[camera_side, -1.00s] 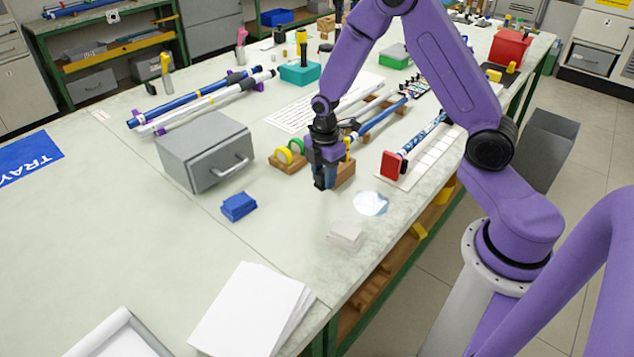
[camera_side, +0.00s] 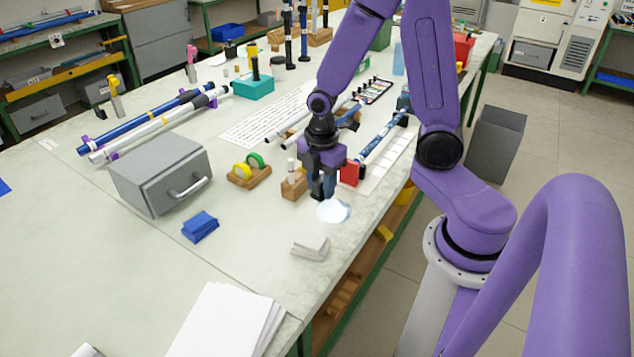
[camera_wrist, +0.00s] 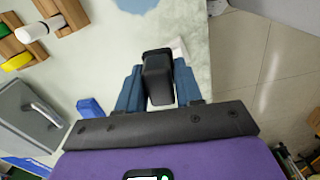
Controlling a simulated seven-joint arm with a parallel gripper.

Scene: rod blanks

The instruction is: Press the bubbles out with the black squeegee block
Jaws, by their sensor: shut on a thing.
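My gripper (camera_side: 322,190) is shut on a black block (camera_wrist: 158,80), held between its two blue fingers in the wrist view. In the side view the block cannot be told apart from the dark fingers. The fingers are low over the table, just behind and left of a pale blue-white patch (camera_side: 335,211). Whether the block touches the table or the patch I cannot tell. A pale blue shape, likely that patch, shows at the wrist view's top edge (camera_wrist: 135,4). No separate bubbles can be made out. A blue patterned rod (camera_side: 383,137) with a red end block lies behind.
A white stack (camera_side: 310,246) lies in front of the patch, near the table's right edge. A wooden block (camera_side: 293,186) stands close left of my gripper. A grey drawer box (camera_side: 160,172) and blue blocks (camera_side: 200,227) are further left.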

